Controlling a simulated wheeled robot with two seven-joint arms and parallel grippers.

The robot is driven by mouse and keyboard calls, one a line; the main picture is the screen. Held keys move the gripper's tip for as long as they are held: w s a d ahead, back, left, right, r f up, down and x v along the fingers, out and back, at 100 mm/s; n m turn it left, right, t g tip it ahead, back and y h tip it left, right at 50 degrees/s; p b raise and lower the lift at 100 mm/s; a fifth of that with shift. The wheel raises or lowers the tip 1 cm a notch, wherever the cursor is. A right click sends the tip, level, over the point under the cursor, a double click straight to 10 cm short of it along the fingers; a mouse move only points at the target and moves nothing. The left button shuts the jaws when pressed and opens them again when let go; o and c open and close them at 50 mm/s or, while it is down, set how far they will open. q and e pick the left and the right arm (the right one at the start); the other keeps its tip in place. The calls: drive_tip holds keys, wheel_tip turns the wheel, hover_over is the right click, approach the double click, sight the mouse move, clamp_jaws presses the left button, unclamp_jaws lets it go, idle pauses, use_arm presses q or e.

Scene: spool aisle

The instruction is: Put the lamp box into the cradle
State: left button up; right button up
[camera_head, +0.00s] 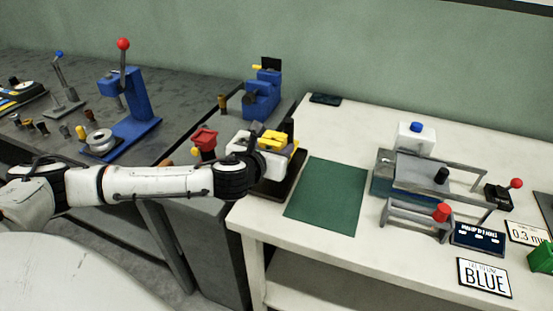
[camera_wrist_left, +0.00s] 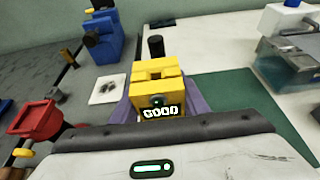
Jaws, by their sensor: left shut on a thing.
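The lamp box (camera_wrist_left: 157,92) is a yellow block with a dark front showing the word GOOD in the left wrist view. In the head view its yellow top (camera_head: 272,139) shows beyond my left wrist. My left gripper (camera_head: 268,143) is shut on the box, with a purple-grey finger on each side of it in the left wrist view. A dark stand (camera_head: 283,186) lies under the gripper at the white bench's left end; I cannot tell whether it is the cradle or whether the box touches it. My right gripper is out of view.
A red holder (camera_head: 204,138) stands left of the gripper. A blue machine (camera_head: 262,94) is behind, and a blue lever press (camera_head: 128,112) is on the dark bench. The green mat (camera_head: 328,195) is clear. A grey fixture (camera_head: 420,178) and label plates (camera_head: 484,278) lie right.

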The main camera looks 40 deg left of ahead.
use_arm(q)
drive_tip(key=shift+f, duration=1.55)
drive_tip(key=shift+f, duration=0.15)
drive_tip(key=o, duration=1.5)
drive_tip(key=shift+c, duration=0.2)
drive_tip(key=shift+s, duration=0.1)
drive_tip(key=v, duration=1.2)
